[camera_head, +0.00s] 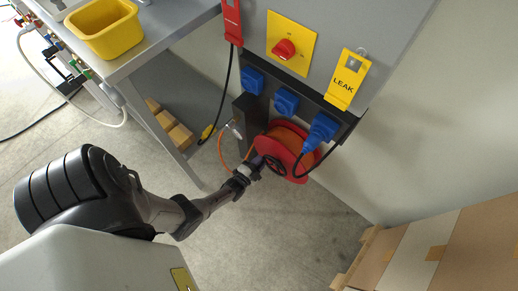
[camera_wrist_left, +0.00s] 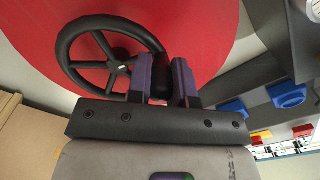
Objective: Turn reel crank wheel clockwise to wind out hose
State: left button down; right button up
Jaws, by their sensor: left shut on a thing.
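The red hose reel (camera_head: 285,150) with orange hose wound on it sits low under the grey cabinet in the head view. Its black crank wheel (camera_head: 274,166) faces my left arm. In the left wrist view the spoked crank wheel (camera_wrist_left: 92,60) stands before the red reel side (camera_wrist_left: 195,25). My left gripper (camera_head: 256,165) is at the wheel. In the left wrist view its two fingers (camera_wrist_left: 160,82) are shut on a black part at the wheel's rim, which looks like its handle. The fingers partly hide this part. My right gripper is not in view.
Above the reel, the grey cabinet carries blue sockets (camera_head: 285,102), a red knob (camera_head: 284,48) and a yellow LEAK tag (camera_head: 346,80). A blue plug (camera_head: 321,128) with a black cable hangs close to the reel. A workbench (camera_head: 172,28) stands left and cardboard boxes (camera_head: 440,250) lie right.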

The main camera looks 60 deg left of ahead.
aim_at(273, 160)
pick_arm(q)
jog(key=r+m, duration=0.1)
jog(key=m, duration=0.1)
jog(key=d+r+m+p, duration=0.1)
jog(key=shift+w+m, duration=0.15)
jog(key=shift+m, duration=0.25)
jog(key=d+m, duration=0.1)
jog(key=m, duration=0.1)
jog(key=d+r+m, duration=0.1)
jog(key=m, duration=0.2)
jog(key=w+d+m, duration=0.1)
jog(key=m, duration=0.2)
jog(key=shift+d+r, duration=0.2)
jog(key=shift+r, duration=0.15)
jog(key=m, duration=0.1)
jog(key=d+m, duration=0.1)
jog(key=m+b, duration=0.1)
jog(key=shift+w+d+m, duration=0.25)
jog(key=shift+d+m, duration=0.15)
